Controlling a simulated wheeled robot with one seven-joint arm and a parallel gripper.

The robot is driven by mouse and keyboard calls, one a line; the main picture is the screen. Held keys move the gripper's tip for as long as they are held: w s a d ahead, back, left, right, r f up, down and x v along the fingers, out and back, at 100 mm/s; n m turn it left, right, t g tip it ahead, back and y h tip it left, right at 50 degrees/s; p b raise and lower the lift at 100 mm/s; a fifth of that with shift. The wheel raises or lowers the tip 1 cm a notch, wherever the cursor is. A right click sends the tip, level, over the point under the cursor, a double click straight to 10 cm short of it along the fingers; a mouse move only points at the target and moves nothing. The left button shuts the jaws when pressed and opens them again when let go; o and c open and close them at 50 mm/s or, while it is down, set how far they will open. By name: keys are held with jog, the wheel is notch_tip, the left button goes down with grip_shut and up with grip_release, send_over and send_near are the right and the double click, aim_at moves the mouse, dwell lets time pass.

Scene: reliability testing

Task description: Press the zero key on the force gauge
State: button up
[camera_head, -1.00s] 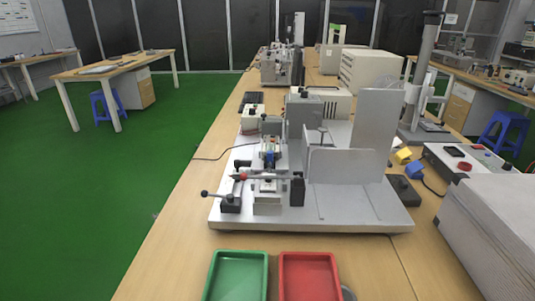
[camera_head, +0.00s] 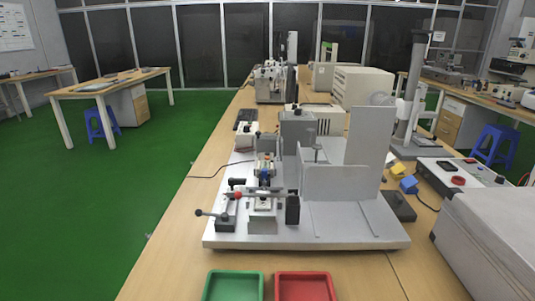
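No part is clearly readable as the force gauge or its zero key at this size. A grey metal test fixture (camera_head: 340,221) stands on the bench, with a clamp lever with a red knob (camera_head: 238,195), a small blue and white mechanism (camera_head: 264,168) and upright grey plates (camera_head: 369,150). A tall column stand (camera_head: 412,95) is behind it to the right. A light control box (camera_head: 447,174) with a dark display and red buttons is at the right. My gripper is not in view.
A green tray (camera_head: 235,273) and a red tray (camera_head: 305,273) lie at the bench's front edge of the view. Yellow and blue blocks (camera_head: 408,184) and a black block (camera_head: 398,206) lie right of the fixture. A large grey case (camera_head: 490,240) fills the right front. Green floor lies open at left.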

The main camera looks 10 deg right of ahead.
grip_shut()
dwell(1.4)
